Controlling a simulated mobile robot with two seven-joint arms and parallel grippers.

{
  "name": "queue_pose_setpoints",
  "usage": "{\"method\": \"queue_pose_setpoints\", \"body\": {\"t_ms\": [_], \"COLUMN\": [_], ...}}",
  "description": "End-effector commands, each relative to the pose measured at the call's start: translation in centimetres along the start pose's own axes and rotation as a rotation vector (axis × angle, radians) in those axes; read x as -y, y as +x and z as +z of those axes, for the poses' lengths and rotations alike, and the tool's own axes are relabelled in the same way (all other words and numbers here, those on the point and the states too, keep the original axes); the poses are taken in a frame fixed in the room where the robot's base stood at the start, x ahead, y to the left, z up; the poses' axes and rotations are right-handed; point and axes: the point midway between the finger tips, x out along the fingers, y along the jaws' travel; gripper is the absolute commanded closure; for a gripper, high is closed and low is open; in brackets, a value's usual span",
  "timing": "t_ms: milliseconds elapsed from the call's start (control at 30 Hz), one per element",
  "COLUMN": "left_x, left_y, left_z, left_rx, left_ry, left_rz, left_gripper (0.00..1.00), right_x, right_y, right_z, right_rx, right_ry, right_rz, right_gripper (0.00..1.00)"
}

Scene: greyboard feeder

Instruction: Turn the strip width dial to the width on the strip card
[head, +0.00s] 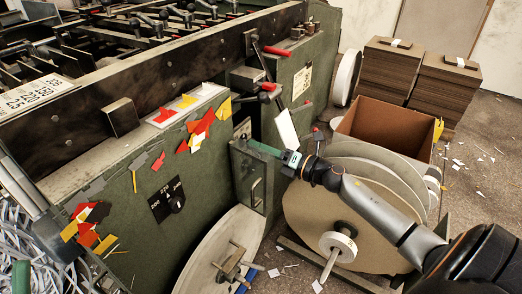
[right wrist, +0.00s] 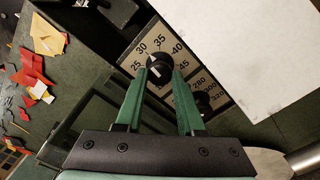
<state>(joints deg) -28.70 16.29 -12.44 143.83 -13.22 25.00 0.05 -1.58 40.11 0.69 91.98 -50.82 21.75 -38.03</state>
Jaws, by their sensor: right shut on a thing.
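In the right wrist view the strip width dial (right wrist: 134,47) is a pale plate with 25, 30, 35, 40 and 45 around a black knob (right wrist: 160,62). The knob has a short white mark; its exact reading is too small to tell. My right gripper (right wrist: 161,76) has its green fingers shut on the knob, one on each side. In the head view my right gripper (head: 249,143) reaches the machine's green side panel, and the dial face is hidden. A printed card (head: 302,81) is on the machine; its text is unreadable. My left gripper is not in view.
A second dial (right wrist: 204,98) with higher numbers sits close beside the knob. A white sheet (head: 287,130) hangs near my gripper. A black dial plate (head: 158,205) is on the front panel. Large reels (head: 310,215) and a cardboard box (head: 385,125) stand by my right arm.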

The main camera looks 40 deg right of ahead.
Motion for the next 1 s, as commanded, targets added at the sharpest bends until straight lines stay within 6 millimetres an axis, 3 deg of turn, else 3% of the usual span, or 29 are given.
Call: {"method": "queue_pose_setpoints", "body": {"t_ms": [300,767,800,1000], "left_x": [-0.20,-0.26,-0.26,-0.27], "left_y": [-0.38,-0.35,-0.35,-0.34], "left_z": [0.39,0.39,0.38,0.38], "left_rx": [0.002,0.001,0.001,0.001], "left_ry": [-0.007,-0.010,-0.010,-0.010], "left_rz": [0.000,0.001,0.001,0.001], "left_gripper": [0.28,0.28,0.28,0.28], "right_x": [0.04,0.01,0.01,0.01], "right_y": [-0.02,-0.02,-0.02,-0.02], "right_z": [-0.05,-0.02,-0.02,-0.02], "right_rx": [0.000,0.000,0.000,0.000], "right_ry": [-0.094,-0.105,-0.105,-0.104], "right_rz": [-0.001,-0.001,-0.001,-0.001], "right_gripper": [1.00,1.00,0.60,0.38]}}
